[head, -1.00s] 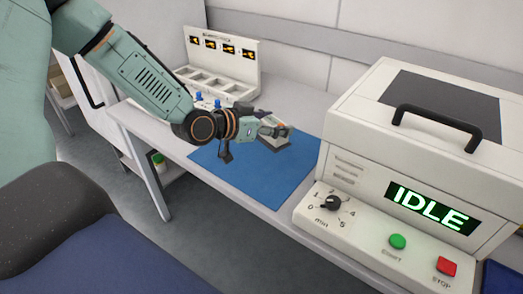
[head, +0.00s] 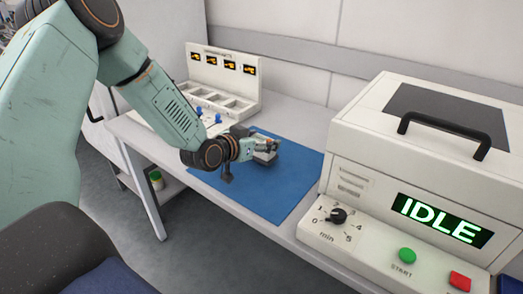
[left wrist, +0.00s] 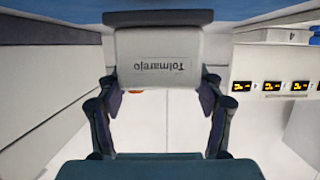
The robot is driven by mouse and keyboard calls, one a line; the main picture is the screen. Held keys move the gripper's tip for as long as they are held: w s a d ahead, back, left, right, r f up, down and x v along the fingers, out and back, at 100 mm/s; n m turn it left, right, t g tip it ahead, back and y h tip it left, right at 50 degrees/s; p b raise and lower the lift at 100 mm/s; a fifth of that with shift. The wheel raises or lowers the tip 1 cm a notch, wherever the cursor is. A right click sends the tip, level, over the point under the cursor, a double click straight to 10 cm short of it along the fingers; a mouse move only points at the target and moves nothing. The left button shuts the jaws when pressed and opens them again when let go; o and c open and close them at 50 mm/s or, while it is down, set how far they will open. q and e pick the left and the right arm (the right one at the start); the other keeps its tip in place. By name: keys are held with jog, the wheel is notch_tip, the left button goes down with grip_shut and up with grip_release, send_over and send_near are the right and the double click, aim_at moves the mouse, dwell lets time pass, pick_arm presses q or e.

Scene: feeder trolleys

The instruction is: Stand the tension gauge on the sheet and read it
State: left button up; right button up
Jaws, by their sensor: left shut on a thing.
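My left gripper (head: 268,146) is shut on the tension gauge (head: 264,156), a small pale block over the back part of the blue sheet (head: 285,190). In the left wrist view the gripper's two fingers (left wrist: 159,92) clasp the gauge from both sides. Its white face (left wrist: 160,55) carries the upside-down word "Tolmarejo", and a dark strip runs along its top edge in the picture. The blue sheet (left wrist: 240,10) shows beyond that edge. I cannot tell whether the gauge touches the sheet. Its reading is not visible. My right gripper is out of view.
A white machine (head: 350,150) with an "IDLE" display (head: 442,219), a knob and two buttons stands right of the sheet. A compartment tray (head: 220,101) with a panel of small orange displays stands behind left. The sheet's front part is clear.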

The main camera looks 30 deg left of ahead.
pick_arm(q)
jog(key=shift+s+d+f+b, duration=0.1)
jog(key=shift+d+f+b, duration=0.3)
jog(key=shift+f, duration=0.5)
jog(key=shift+a+f, duration=0.1)
jog(key=shift+a, duration=0.25)
jog(key=o, duration=1.1)
jog(key=shift+f, duration=0.1)
jog(key=o, duration=0.3)
jog(key=shift+d, duration=0.3)
jog(key=shift+o, duration=0.7)
jog(key=shift+a, duration=0.2)
